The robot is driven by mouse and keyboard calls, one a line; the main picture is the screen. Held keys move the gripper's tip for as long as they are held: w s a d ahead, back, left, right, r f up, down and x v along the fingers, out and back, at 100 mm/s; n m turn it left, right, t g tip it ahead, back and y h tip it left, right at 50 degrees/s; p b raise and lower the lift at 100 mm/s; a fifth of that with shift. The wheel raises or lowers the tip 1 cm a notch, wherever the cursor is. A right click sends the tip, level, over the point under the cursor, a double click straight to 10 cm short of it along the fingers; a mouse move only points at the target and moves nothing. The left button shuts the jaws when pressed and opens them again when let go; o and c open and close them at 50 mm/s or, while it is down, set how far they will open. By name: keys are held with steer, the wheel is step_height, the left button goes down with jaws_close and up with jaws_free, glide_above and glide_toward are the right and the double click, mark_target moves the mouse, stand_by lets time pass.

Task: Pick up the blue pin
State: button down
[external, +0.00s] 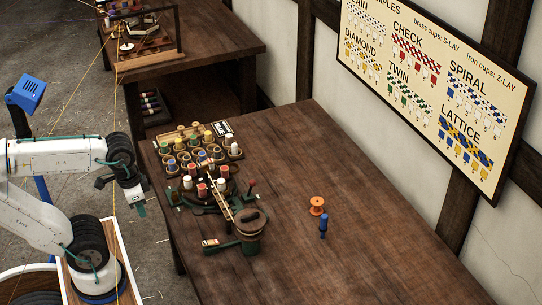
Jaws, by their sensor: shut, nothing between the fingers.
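The blue pin (323,228) stands upright on the brown wooden table, right of the middle of the external view. It is small, with a rounded top. My gripper (140,208) is at the left, beside the table's left edge, pointing down. It is shut and empty, well apart from the blue pin. The fingertips are small in this view.
An orange spool (317,206) stands just behind the blue pin. A rack of coloured bobbins (193,150) and a dark green winding device (248,228) lie between my gripper and the pin. The table (400,270) is clear at the front right. A wall chart (437,75) hangs behind.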

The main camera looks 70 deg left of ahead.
steer(key=c, duration=1.1)
jaws_free()
steer(key=shift+c, duration=0.2)
